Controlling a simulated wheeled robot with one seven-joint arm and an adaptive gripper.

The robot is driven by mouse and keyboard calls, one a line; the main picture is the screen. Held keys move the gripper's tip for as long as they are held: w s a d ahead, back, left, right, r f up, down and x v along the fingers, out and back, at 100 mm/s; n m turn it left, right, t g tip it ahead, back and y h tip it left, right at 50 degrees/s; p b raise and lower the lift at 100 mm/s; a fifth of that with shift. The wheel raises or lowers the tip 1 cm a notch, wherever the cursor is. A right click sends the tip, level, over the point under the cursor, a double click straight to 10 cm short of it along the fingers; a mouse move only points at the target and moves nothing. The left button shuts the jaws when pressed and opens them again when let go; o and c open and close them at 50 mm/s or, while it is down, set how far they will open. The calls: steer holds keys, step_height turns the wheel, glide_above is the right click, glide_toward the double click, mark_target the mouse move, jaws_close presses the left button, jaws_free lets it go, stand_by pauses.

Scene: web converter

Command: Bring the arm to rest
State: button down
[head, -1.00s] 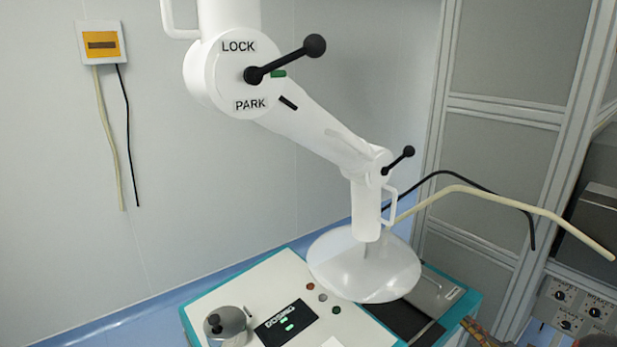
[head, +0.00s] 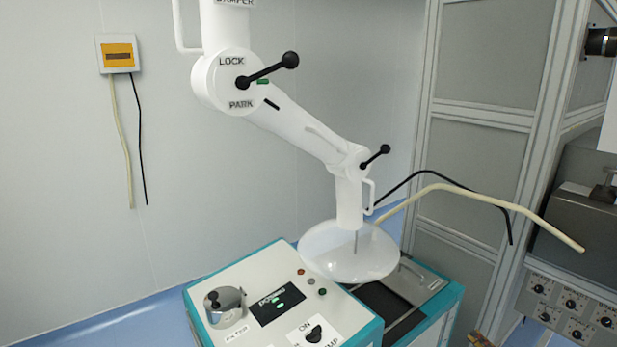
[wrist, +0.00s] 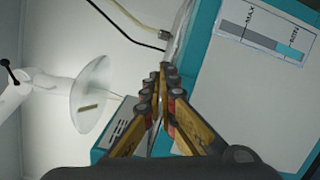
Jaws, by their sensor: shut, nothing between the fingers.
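A white jointed arm (head: 305,125) hangs down in the head view, with a white hood (head: 348,262) at its lower end above the bench unit. Its upper joint carries the words LOCK and PARK and a black lever (head: 268,70) tilted up to the right, next to a green mark; a black mark sits lower. A second black lever (head: 375,156) is on the lower joint, above a white handle. The hood also shows at the left in the wrist view (wrist: 90,95). My gripper (wrist: 167,70) is shut and empty, apart from the hood.
The teal-edged unit (head: 228,268) below has a metal pot (head: 224,300), a small display (head: 277,303) and a knob (head: 314,334). A beige hose (head: 480,192) and a black cable arch at right, before the grey cabinet (head: 490,150). A knob panel (head: 570,308) is at lower right.

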steer(key=s+a+f+n+g+y, duration=0.3)
steer(key=s+a+f+n+g, duration=0.25)
steer(key=a+f+n, duration=0.2)
steer(key=s+a+r+n+g, duration=0.55)
steer(key=s+a+n, duration=0.35)
steer(key=a+n, duration=0.3)
steer(key=s+a+r+n+h, duration=0.3)
steer(key=s+a+r+n, duration=0.3)
steer(key=r+n, duration=0.3)
steer(key=s+a+r+n+h+p, duration=0.1)
steer(key=s+a+r+n+h, duration=0.2)
steer(key=s+a+r+n, duration=0.3)
steer(key=s+a+r+n+h, duration=0.3)
steer(key=s+a+r+n, duration=0.3)
steer(key=s+r+n, duration=0.4)
step_height(320, 180, up, 5)
steer(key=shift+s+r+n+g+p, duration=0.15)
steer(key=shift+s+n+g+p, duration=0.15)
steer(key=shift+n, duration=0.55)
